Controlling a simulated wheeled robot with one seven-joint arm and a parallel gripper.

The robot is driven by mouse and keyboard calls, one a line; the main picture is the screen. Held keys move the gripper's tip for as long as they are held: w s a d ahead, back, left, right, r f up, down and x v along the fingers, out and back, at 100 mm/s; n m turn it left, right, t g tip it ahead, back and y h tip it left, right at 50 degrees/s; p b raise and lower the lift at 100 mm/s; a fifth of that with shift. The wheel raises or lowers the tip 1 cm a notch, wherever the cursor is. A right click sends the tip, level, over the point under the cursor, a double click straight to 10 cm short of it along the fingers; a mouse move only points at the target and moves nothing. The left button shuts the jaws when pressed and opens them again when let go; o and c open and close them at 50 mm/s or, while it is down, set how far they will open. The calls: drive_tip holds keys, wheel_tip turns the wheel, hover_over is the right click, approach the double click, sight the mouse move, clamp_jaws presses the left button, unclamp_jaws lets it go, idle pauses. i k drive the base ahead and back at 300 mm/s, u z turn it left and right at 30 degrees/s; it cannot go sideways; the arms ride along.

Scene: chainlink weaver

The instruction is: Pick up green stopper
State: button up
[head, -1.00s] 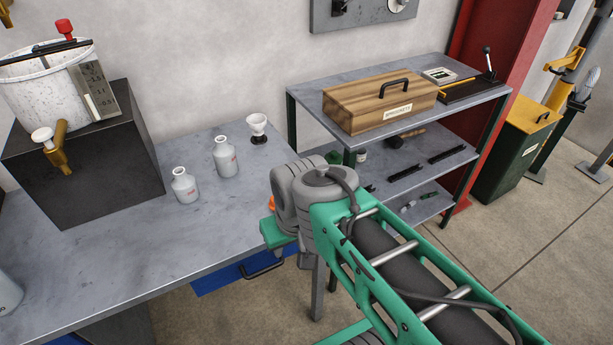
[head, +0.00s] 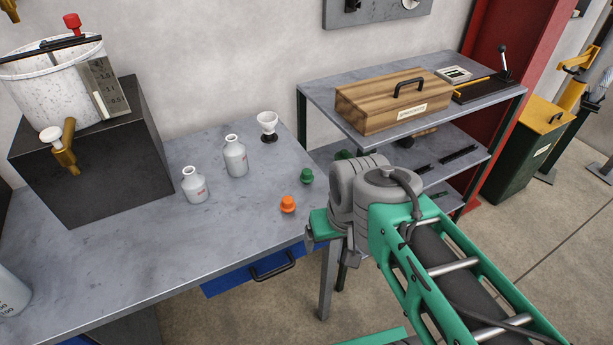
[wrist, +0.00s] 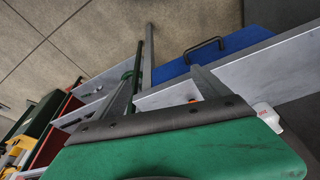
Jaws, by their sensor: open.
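The green stopper (head: 306,176) stands on the grey workbench (head: 150,270), near its right edge in the head view. An orange stopper (head: 288,204) stands just in front of it. My gripper (head: 331,246) is in front and to the right of both stoppers, at the bench's right edge, apart from them. It is open and empty, partly hidden by my wrist. In the wrist view, my green gripper body fills the bottom. A bit of orange (wrist: 192,101) shows beyond it; I cannot make out the green stopper there.
Two white bottles (head: 235,157) (head: 194,186) and a white funnel-like cup (head: 267,124) stand left of and behind the stoppers. A black block (head: 90,160) carries a white bucket (head: 55,95). A shelf unit (head: 330,96) with a wooden box (head: 390,105) stands right. The bench front is clear.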

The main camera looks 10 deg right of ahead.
sight(306, 178)
drive_tip(key=u, duration=3.8)
drive_tip(key=k, duration=1)
drive_tip(key=z, duration=1.3)
drive_tip(key=i, duration=1)
drive_tip(key=z, duration=0.05)
